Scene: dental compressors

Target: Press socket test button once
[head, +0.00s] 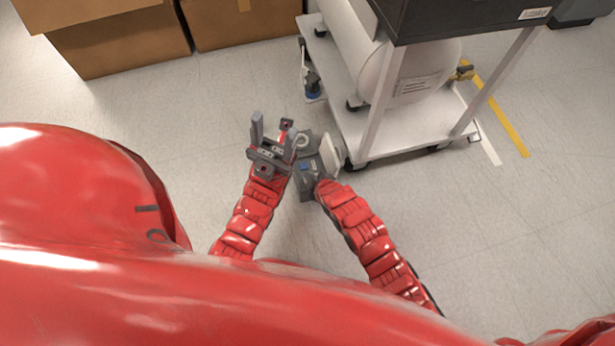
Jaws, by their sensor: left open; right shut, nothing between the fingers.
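A grey device with a white plate (330,155) stands on or near the floor beside the cart's near left corner. I take it for the socket, but it is small and partly covered. I cannot make out the test button. My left gripper (273,137) is open and empty, just left of the device, its two fingers apart and pointing up in the picture. My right gripper (312,173) is shut with nothing in it, at the near side of the device. Its fingertips blend with the grey parts there, so I cannot tell whether they touch.
A white wheeled cart (425,135) with a white tank (350,45) and a dark top (460,15) stands right of the device. Cardboard boxes (120,45) stand at the back left. Yellow tape (500,110) marks the floor at right.

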